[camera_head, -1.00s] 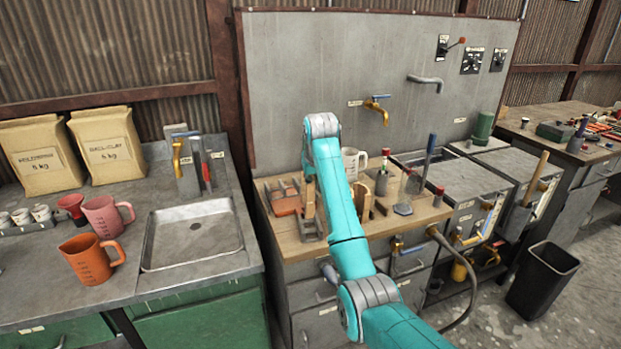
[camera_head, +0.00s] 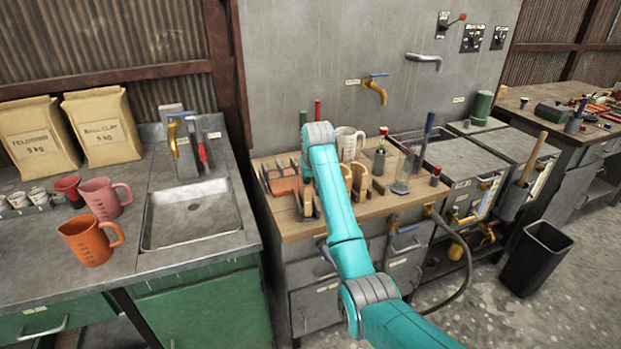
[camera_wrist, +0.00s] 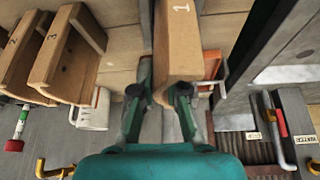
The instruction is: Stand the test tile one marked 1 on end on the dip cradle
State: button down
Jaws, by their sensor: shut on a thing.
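The test tile marked 1 (camera_wrist: 178,45) is a tan, angled clay piece in the middle of the wrist view. My gripper (camera_wrist: 159,98) is shut on its near end, with one dark finger on each side. Two similar tiles, marked 2 (camera_wrist: 72,58) and 3 (camera_wrist: 22,55), stand to the left, apart from the held one.
The wooden bench top (camera_head: 290,229) also holds orange pieces (camera_head: 284,185), a white mug (camera_head: 347,141) and several upright tools. A sink (camera_head: 192,214) with pink (camera_head: 101,199) and orange (camera_head: 88,241) jugs nearby lies left. A black bin (camera_head: 538,258) stands on the floor at right.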

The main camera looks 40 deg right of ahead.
jog(key=shift+f, duration=0.15)
jog(key=c, duration=1.1)
grip_release()
jog(key=v, duration=1.2)
jog(key=shift+s+a+f, duration=0.1)
jog(key=shift+s, duration=0.05)
